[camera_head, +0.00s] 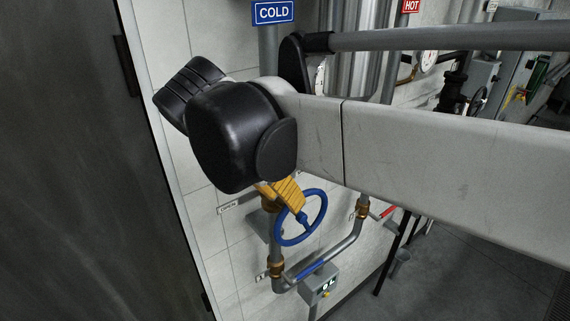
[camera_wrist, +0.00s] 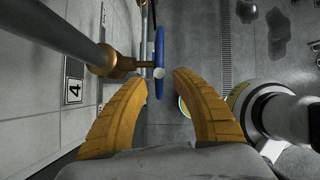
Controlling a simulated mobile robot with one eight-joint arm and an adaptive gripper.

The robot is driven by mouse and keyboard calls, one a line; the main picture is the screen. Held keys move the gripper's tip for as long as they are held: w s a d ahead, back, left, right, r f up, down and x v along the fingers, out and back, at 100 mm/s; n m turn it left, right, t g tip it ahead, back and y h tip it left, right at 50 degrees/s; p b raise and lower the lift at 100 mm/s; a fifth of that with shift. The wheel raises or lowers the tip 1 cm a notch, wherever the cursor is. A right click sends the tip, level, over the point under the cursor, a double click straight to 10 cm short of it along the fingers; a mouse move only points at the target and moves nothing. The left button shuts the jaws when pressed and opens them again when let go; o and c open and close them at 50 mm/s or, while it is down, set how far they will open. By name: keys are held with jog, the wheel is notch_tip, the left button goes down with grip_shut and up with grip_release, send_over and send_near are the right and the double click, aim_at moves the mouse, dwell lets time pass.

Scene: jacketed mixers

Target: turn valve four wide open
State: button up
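The blue handwheel (camera_head: 301,217) sits on a grey pipe with brass fittings along the tiled wall in the head view. In the wrist view the wheel (camera_wrist: 159,48) shows edge-on, its brass stem (camera_wrist: 115,64) coming from the pipe at left. A label with a 4 (camera_wrist: 73,82) is on the wall beside that pipe. My gripper (camera_wrist: 160,78) has two yellow fingers, open, with the near edge of the wheel between their tips. A gap shows between the wheel and the fingers. In the head view the fingers (camera_head: 283,193) overlap the upper left of the wheel.
The OPEN label (camera_head: 229,208) is on the wall left of the wheel. A small grey box (camera_head: 319,285) stands below the pipe. A COLD sign (camera_head: 273,12) and a HOT sign (camera_head: 411,6) hang above. A dark panel (camera_head: 80,170) fills the left. Clear floor (camera_head: 450,270) lies at right.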

jog(key=v, duration=0.4)
jog(key=shift+a+r, duration=0.1)
jog(key=shift+r, duration=0.1)
